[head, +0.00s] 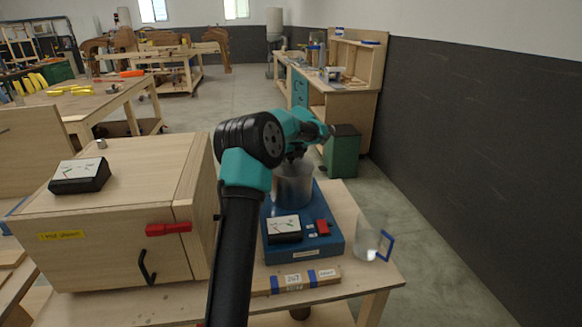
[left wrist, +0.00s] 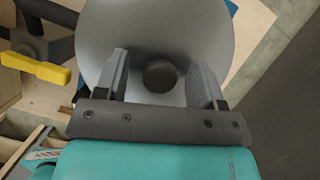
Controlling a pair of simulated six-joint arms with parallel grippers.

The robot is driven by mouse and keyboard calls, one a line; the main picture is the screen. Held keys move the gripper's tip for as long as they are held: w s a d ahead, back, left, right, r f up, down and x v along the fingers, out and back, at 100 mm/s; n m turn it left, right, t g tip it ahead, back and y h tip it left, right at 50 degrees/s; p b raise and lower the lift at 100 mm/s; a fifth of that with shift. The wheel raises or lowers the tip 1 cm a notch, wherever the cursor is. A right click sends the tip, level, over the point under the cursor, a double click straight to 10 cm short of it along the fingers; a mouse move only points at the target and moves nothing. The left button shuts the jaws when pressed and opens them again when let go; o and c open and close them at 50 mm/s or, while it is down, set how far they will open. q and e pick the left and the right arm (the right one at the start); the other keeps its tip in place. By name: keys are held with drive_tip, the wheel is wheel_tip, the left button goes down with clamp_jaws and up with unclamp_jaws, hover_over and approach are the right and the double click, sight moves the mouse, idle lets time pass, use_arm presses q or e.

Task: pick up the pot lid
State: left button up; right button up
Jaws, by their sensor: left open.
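The pot lid (left wrist: 155,25) fills the upper middle of the left wrist view as a round grey disc with a dark round knob (left wrist: 160,76). My left gripper (left wrist: 163,72) is open, with one finger on each side of the knob and a gap on both sides. In the head view my left gripper (head: 295,155) is over the silver pot (head: 293,187), which stands on a blue base (head: 325,245). The arm hides most of the lid there. Height between fingertips and lid is hard to tell. My right gripper is not in view.
A wooden cabinet (head: 105,215) with a black meter (head: 80,176) on top stands to the left. A clear jug with a blue handle (head: 372,240) stands right of the base. A wooden strip (head: 300,279) lies in front. Floor is open to the right.

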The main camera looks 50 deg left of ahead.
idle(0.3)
use_arm(q)
drive_tip(key=c, duration=1.1)
drive_tip(key=shift+r, duration=0.1)
drive_tip(key=shift+r, duration=1.5)
drive_tip(key=shift+d+r, duration=0.1)
drive_tip(key=shift+r, duration=0.15)
drive_tip(key=s+d, duration=0.3)
drive_tip(key=d, duration=0.1)
drive_tip(key=s+d+r, duration=0.1)
drive_tip(key=s+d, duration=0.6)
drive_tip(key=d, duration=0.1)
drive_tip(key=shift+s+r, duration=0.2)
drive_tip(key=shift+s, duration=0.05)
